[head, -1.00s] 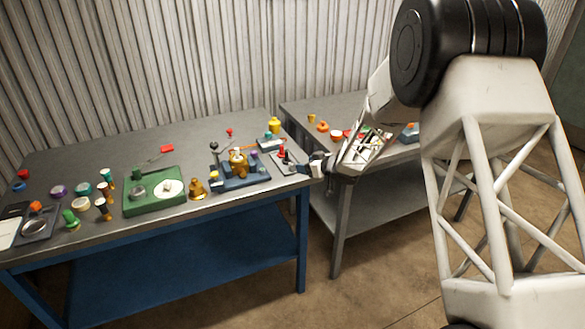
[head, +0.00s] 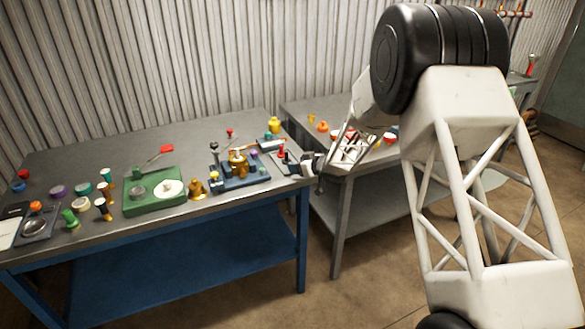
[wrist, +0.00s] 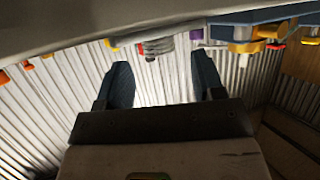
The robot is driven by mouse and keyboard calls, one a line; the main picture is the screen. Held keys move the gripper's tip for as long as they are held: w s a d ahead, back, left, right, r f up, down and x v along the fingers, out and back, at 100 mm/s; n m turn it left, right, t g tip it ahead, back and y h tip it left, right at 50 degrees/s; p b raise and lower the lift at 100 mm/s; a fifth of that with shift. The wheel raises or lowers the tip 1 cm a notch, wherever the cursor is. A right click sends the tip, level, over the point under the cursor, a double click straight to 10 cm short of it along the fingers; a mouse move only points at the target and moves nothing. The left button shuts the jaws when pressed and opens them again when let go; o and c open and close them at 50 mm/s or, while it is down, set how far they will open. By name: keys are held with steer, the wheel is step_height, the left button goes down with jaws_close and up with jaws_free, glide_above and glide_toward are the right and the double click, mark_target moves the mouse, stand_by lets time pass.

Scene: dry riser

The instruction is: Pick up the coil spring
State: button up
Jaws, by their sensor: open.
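My gripper (head: 308,164) is at the right end of the blue-legged bench, beside the items there. In the wrist view its two dark fingers (wrist: 161,68) are apart with nothing held between them. A small grey ribbed piece (wrist: 158,46) shows near the bench edge, roughly in line with the gap between the fingers; it may be the coil spring, but I cannot be sure. In the head view the spring cannot be made out with certainty among the small items by the gripper.
The bench (head: 120,150) holds a blue fixture with brass parts (head: 240,178), a brass bell-shaped piece (head: 197,190), a green device (head: 153,195) and several coloured caps at the left. A second grey table (head: 345,172) with small items stands to the right. A corrugated wall is behind.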

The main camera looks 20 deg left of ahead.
steer(key=shift+x, duration=1.4)
steer(key=c, duration=1)
